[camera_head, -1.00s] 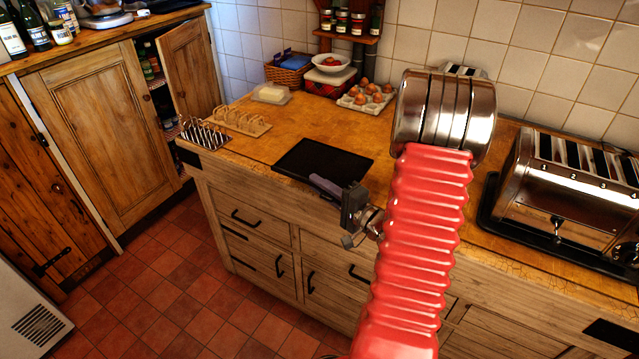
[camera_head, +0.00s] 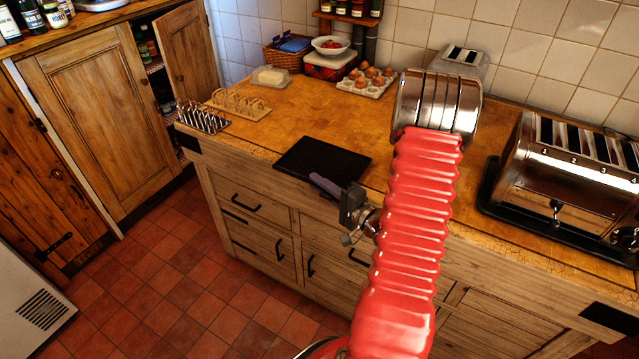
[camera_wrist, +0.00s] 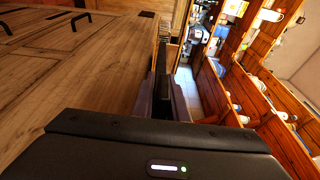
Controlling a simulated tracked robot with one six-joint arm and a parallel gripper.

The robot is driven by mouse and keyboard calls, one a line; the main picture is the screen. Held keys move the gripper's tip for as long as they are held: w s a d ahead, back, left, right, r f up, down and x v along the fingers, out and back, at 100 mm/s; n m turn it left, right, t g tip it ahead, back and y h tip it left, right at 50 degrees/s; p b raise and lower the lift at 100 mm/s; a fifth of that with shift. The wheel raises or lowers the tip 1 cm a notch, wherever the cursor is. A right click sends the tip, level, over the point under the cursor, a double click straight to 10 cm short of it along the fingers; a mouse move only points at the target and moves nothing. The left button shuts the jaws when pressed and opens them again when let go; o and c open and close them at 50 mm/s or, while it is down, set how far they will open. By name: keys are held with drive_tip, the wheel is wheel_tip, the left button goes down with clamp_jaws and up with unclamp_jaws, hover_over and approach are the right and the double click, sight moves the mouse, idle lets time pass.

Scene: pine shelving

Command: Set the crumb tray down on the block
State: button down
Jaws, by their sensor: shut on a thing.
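The crumb tray, a flat black rectangle (camera_head: 325,160), is in my gripper (camera_head: 322,184), whose purple-grey fingers are shut on its near edge. In the head view it appears level over the front part of the wood-topped block (camera_head: 240,146), its near corner overlapping the block's front edge. I cannot tell whether it touches the top. In the wrist view, the fingers (camera_wrist: 162,103) hold the dark tray (camera_wrist: 163,65), seen almost edge-on. The block's drawer front (camera_wrist: 85,75) fills the left of that view.
A steel toast rack (camera_head: 203,117), a wooden rack (camera_head: 238,104), a butter dish (camera_head: 271,77) and an egg tray (camera_head: 367,84) stand beyond the tray. A large toaster (camera_head: 570,180) is at the right. Bare wood lies between the tray and the eggs.

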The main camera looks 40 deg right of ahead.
drive_tip(key=shift+f, duration=0.5)
idle(0.4)
drive_tip(key=c, duration=1.7)
unclamp_jaws()
drive_tip(key=shift+o, duration=0.2)
drive_tip(key=shift+s, duration=0.1)
drive_tip(key=s+d, duration=0.1)
drive_tip(key=s, duration=1.2)
drive_tip(key=shift+s, duration=0.3)
